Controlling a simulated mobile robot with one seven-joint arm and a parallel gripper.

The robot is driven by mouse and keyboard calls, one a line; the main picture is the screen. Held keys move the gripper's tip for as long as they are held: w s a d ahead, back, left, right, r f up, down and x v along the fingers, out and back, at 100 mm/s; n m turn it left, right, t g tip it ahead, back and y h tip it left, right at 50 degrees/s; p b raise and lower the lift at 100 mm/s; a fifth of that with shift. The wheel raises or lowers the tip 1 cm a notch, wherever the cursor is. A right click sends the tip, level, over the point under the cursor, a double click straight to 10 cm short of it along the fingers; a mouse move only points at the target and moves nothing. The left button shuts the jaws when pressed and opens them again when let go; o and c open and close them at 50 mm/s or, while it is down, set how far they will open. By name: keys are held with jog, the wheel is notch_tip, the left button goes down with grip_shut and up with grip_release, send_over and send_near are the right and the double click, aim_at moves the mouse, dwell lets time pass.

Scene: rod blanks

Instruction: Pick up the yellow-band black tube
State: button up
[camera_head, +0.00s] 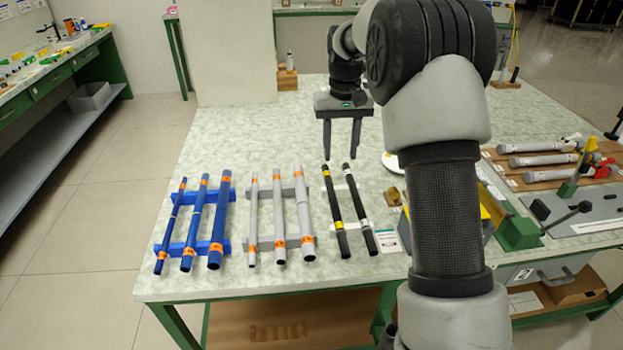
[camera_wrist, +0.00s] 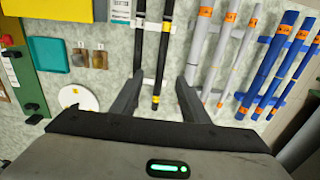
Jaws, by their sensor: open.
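The yellow-band black tube (camera_head: 333,208) lies on a white rack, left of a second black tube (camera_head: 358,208) with pale bands. In the wrist view the yellow-band tube (camera_wrist: 161,50) runs away from me, and its near end shows between my fingers, not gripped. The pale-band tube (camera_wrist: 138,45) is to its left there. My gripper (camera_head: 341,153) is open and empty, pointing down near the far ends of the black tubes. In the wrist view my gripper (camera_wrist: 161,82) has its fingers spread on either side of the yellow-band tube's line. Its height above the tube is hard to judge.
Grey tubes (camera_head: 279,215) and blue tubes (camera_head: 195,222) with orange bands lie on racks to the left. A white round dish (camera_head: 391,165) is right of my gripper, partly hidden by my arm. A green fixture (camera_head: 517,233) stands further right. The table's far left is clear.

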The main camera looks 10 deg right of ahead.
jog(key=w+f, duration=0.1)
jog(key=f, duration=0.1)
jog(key=b, duration=0.2)
send_over(334, 202)
notch_tip(334, 202, down, 11)
jog(key=shift+d+r, duration=0.1)
jog(key=shift+r, duration=0.05)
jog(key=shift+f+b, duration=0.45)
jog(key=shift+f, duration=2.25)
jog(key=c, duration=0.9)
